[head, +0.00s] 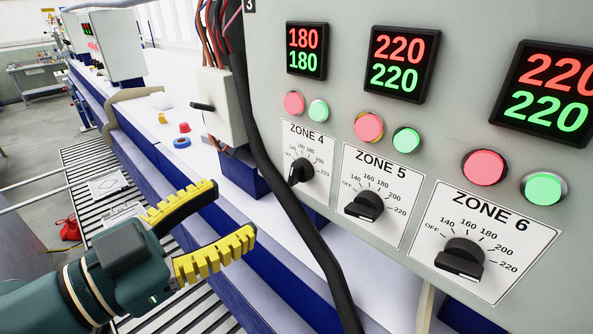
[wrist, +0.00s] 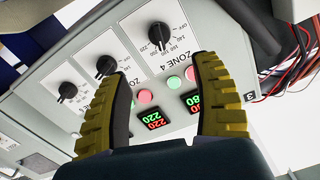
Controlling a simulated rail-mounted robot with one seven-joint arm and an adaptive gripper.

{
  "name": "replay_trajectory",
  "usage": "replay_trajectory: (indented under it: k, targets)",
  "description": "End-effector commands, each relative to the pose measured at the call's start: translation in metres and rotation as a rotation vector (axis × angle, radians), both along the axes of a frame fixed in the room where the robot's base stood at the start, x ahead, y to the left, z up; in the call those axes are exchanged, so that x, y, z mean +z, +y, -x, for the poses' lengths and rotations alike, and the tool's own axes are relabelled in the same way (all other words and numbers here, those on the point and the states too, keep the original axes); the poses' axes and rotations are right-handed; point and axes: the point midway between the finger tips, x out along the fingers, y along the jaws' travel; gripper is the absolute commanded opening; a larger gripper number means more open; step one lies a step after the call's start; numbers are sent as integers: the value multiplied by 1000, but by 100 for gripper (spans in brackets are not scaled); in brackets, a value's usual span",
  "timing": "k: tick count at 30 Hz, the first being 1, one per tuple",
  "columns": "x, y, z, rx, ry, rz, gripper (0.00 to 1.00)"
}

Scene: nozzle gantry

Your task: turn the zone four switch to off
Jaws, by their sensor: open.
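The zone 4 switch (head: 300,171) is a black rotary knob on a white dial plate labelled ZONE 4, on the grey control panel. Its bar is tilted, seemingly lined up near 180 rather than OFF. It also shows in the wrist view (wrist: 159,35), upside down, beyond my fingertips and at the top middle. My gripper (head: 233,211) is open and empty, with yellow ribbed fingers, left of and below the switch in the head view and apart from it. Both fingers (wrist: 163,66) frame the ZONE 4 label in the wrist view. The zone 4 display (head: 305,51) reads 180 over 180.
Zone 5 (head: 365,205) and zone 6 (head: 461,258) knobs sit to the right, their displays reading 220. A thick black cable (head: 270,170) hangs left of the zone 4 plate. A grey switch box (head: 217,105) and a roller conveyor (head: 95,165) lie further left.

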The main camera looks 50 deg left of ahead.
Motion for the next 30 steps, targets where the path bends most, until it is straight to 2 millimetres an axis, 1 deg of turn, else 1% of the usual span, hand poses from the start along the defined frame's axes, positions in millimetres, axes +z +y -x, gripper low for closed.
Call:
replay_trajectory:
  k: [1, 9, 12, 15, 19, 27, 29, 30]
  targets:
    - [3, -1, -13, -7, 1, 3, 65]
    - [3, 2, -79, -6, 2, 3, 65]
    - [3, 3, -100, -5, 2, 1, 65]
    - [2, 4, -115, -3, 1, 1, 65]
    - [0, 5, -125, -1, 1, 0, 65]
    - [0, 5, -126, 0, 1, 0, 65]
    - [0, 5, -126, 0, 1, 0, 54]
    - [0, 6, -126, 0, 1, 0, 46]
